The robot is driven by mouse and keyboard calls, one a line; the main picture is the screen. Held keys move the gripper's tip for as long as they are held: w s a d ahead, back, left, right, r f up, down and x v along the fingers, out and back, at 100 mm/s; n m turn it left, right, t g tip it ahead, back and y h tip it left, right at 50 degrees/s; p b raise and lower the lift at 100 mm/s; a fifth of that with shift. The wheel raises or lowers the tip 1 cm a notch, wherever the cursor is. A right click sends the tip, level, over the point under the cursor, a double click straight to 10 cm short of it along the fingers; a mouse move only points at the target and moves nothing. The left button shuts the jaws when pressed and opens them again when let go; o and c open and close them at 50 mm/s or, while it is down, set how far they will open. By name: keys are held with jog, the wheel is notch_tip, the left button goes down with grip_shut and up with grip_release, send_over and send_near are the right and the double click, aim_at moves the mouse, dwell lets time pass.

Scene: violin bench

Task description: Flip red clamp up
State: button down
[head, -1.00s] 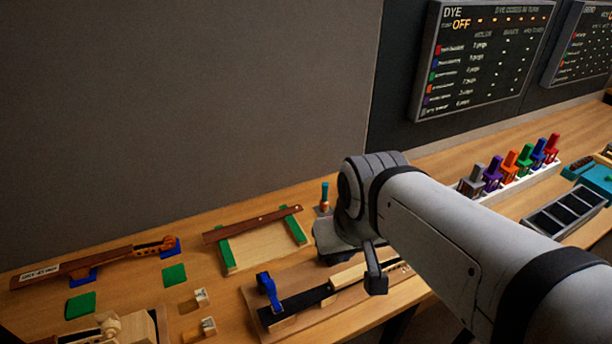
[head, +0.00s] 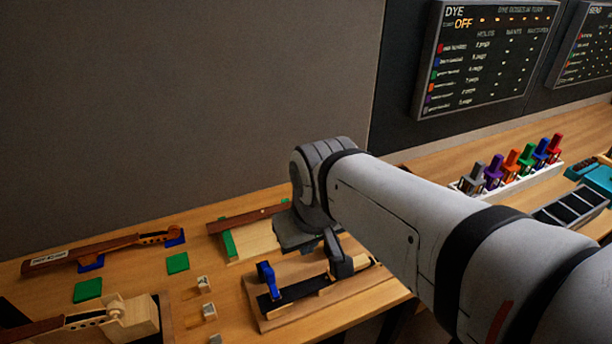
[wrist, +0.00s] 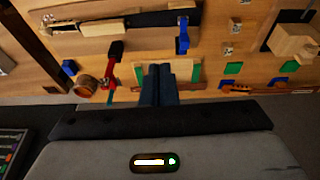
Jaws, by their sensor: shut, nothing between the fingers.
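A red piece with a black end, which looks like the red clamp (wrist: 110,74), shows in the wrist view, left of my fingers. I cannot tell its exact tilt. It is hidden in the head view, where my arm covers that area. My gripper (wrist: 158,84) is shut and empty, apart from the red piece. In the head view my gripper (head: 340,264) hangs over the right part of the neck board. The blue clamp (head: 266,276) stands at the board's left end and also shows in the wrist view (wrist: 182,40).
The neck board (head: 262,318) carries a dark fingerboard. Behind it lies a jig with green strips (head: 229,243). A brown cup (wrist: 85,86) stands beside the red piece. A violin neck (head: 60,259), green pads (head: 177,263) and small blocks lie to the left. Dye bottles (head: 495,168) stand at right.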

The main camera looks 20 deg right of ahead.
jog(key=w+d+r+n+g+b, duration=0.1)
jog(key=w+d+n+g, duration=0.1)
jog(key=w+d+n, duration=0.65)
jog(key=w+d+r+n+g+b, duration=0.15)
jog(key=w+d+n, duration=0.35)
jog(key=w+n, duration=0.5)
jog(key=shift+m, duration=0.35)
jog(key=f, duration=0.4)
jog(key=f+p, duration=0.1)
jog(key=f, duration=0.4)
jog(key=w+f+p, duration=0.1)
jog(key=f, duration=0.4)
jog(key=shift+p, duration=0.35)
